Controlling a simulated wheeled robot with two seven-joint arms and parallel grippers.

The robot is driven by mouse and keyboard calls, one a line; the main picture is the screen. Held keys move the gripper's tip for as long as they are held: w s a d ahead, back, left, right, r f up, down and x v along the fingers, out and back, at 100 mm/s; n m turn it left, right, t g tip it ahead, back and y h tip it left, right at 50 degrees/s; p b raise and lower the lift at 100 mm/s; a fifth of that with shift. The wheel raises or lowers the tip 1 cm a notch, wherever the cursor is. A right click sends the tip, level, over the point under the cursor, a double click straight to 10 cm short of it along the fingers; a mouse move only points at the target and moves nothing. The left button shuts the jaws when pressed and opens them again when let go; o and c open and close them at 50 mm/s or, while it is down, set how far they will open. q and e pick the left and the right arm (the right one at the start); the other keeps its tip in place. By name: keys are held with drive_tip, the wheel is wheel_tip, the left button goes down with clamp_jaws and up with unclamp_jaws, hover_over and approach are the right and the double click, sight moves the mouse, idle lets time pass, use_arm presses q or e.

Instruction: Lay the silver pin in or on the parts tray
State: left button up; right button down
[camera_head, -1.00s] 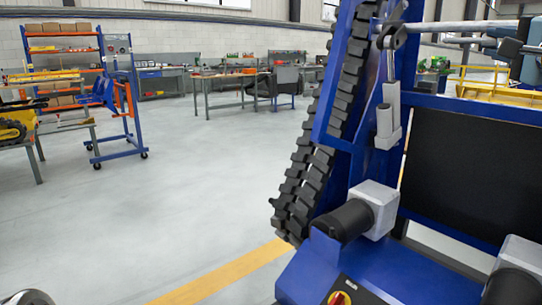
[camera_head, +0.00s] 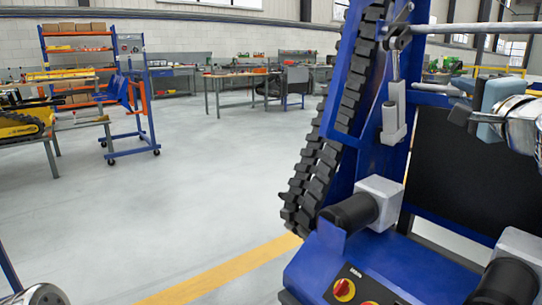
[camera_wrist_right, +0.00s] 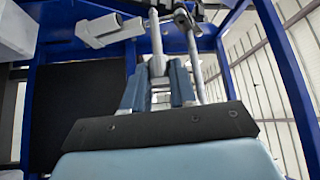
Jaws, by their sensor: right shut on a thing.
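My right gripper (camera_head: 452,91) is at the right of the head view, its fingers pointing left toward the blue tracked carrier. It is shut on a thin silver rod, which looks like the silver pin (camera_head: 428,88). In the right wrist view the two blue-grey fingers (camera_wrist_right: 156,88) close around the pin (camera_wrist_right: 157,66), whose far end lies near the carrier's bars. I cannot tell whether the pin touches the carrier. My left gripper is out of view; only part of my left arm shows at the lower left. I see no parts tray that I can identify.
The blue carrier frame (camera_head: 350,255) with black track (camera_head: 325,150) stands close in front. A silver bar (camera_head: 470,28) runs above my right gripper. Open floor (camera_head: 180,195) lies to the left. A blue rolling rack (camera_head: 128,105) and workbenches (camera_head: 235,76) stand farther back.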

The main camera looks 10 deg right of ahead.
drive_tip(key=w+a+f+y, duration=0.1)
drive_tip(key=w+a+f, duration=0.4)
drive_tip(key=a+f, duration=0.7)
drive_tip(key=w+a+f+n+y, duration=0.1)
drive_tip(key=w+a+f, duration=0.3)
drive_tip(key=a+f, duration=0.8)
drive_tip(key=w+a+f+y, duration=0.1)
drive_tip(key=w+a+f, duration=0.4)
drive_tip(key=a+f, duration=0.7)
wheel_tip(320, 180, down, 12)
drive_tip(key=shift+w+r+n, duration=0.15)
drive_tip(key=shift+w+n, duration=0.15)
drive_tip(key=shift+n, duration=0.1)
drive_tip(key=shift+a+r, duration=0.1)
drive_tip(key=shift+a, duration=0.05)
